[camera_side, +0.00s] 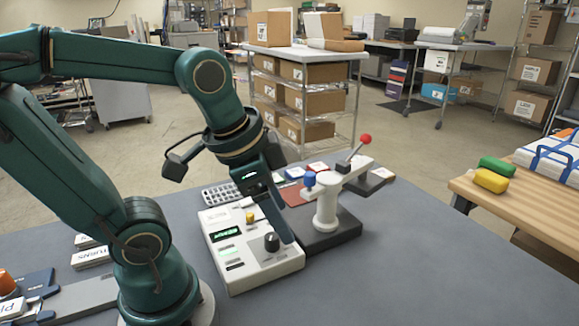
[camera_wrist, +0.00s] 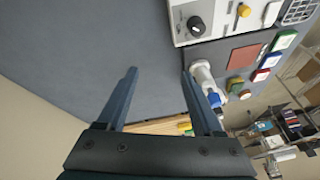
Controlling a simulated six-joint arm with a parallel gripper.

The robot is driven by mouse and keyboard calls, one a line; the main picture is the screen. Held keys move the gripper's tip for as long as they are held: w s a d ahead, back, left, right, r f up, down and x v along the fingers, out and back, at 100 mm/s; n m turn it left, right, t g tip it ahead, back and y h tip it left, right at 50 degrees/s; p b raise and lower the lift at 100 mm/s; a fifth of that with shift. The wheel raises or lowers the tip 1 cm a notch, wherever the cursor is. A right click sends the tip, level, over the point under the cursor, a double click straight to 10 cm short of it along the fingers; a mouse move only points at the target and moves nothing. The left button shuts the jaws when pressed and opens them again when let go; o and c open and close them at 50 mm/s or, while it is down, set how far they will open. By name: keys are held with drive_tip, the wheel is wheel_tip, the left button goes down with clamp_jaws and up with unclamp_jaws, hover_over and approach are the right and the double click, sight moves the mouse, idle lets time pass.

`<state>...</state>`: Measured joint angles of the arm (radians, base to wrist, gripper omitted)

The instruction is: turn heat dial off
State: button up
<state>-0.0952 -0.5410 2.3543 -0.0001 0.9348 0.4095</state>
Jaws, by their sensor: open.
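The black heat dial (camera_side: 271,242) sits on top of a white control box (camera_side: 262,279) with a green display. In the wrist view the dial (camera_wrist: 196,26) lies at the upper right, with a pale mark on its face. My gripper (camera_side: 288,238) points down, close to the dial in the side view. The dial is outside the fingers there. I cannot tell how high the fingertips are above the box.
Beside the box stands a white post (camera_side: 326,207) on a dark base, with a lever topped by a red ball (camera_side: 365,139). A yellow knob (camera_side: 250,217) is on the box. Coloured buttons lie behind. The table's front right is clear.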

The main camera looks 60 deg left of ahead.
sight(272, 235)
drive_tip(key=w+a+f+g, duration=0.1)
drive_tip(key=a+f, duration=0.1)
drive_tip(key=a+f+g, duration=0.2)
drive_tip(key=a, duration=0.1)
drive_tip(key=w+a+f+g, duration=0.1)
drive_tip(key=a, duration=0.1)
drive_tip(key=shift+w+a+f, duration=0.3)
drive_tip(key=shift+w+f, duration=0.05)
drive_tip(key=shift+f, duration=0.05)
drive_tip(key=shift+s+a+f+g, duration=0.15)
drive_tip(key=shift+a+f+g, duration=0.05)
drive_tip(key=shift+f+g, duration=0.1)
drive_tip(key=shift+f+n, duration=0.2)
drive_tip(key=shift+n, duration=0.1)
drive_tip(key=shift+f, duration=2.35)
clamp_jaws()
